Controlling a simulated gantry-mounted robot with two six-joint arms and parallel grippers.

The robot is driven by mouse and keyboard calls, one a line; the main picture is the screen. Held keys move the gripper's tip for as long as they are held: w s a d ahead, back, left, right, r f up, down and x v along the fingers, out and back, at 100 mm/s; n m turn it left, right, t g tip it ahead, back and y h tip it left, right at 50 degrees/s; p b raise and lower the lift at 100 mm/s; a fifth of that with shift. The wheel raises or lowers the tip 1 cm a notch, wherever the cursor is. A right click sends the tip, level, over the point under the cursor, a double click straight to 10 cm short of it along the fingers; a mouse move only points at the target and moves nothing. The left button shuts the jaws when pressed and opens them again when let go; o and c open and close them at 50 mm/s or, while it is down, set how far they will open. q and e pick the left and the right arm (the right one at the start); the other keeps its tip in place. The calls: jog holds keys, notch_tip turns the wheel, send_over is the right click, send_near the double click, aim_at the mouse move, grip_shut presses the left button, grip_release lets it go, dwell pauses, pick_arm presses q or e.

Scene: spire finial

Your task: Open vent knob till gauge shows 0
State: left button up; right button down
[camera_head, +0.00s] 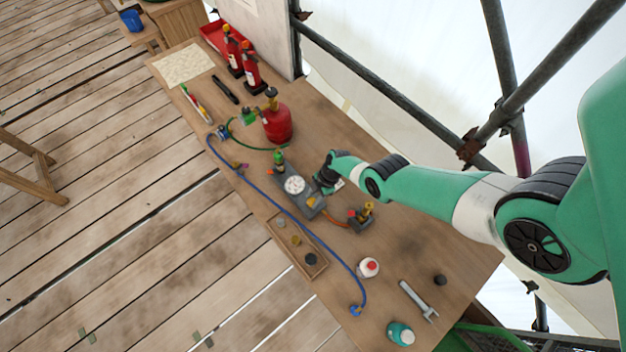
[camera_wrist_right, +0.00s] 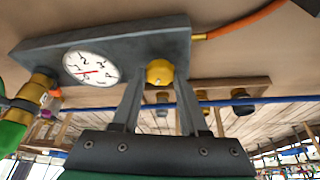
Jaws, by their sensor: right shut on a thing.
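The grey manifold block (camera_head: 289,179) lies on the wooden bench with the round white gauge (camera_head: 295,185) on its face. In the right wrist view the gauge (camera_wrist_right: 91,67) shows a short red needle; the digits are too small and tilted to read surely. The yellow vent knob (camera_wrist_right: 160,72) sits on the block beside the gauge; it also shows in the head view (camera_head: 312,201). My right gripper (camera_wrist_right: 159,88) is shut on the yellow knob, one finger on each side. My left gripper is in neither view.
An orange hose (camera_head: 334,219) links the block to a brass-topped fitting (camera_head: 361,216). A red gas cylinder (camera_head: 278,124) with a green hose stands behind. A blue hose (camera_head: 270,203) and a wooden tray (camera_head: 297,247) lie in front. A wrench (camera_head: 418,300) and bottles are at the right.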

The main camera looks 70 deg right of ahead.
jog(key=shift+c, duration=2.2)
grip_release()
jog(key=p+v, duration=1)
jog(key=v, duration=0.1)
jog(key=shift+r+p, duration=0.3)
jog(key=shift+p, duration=0.1)
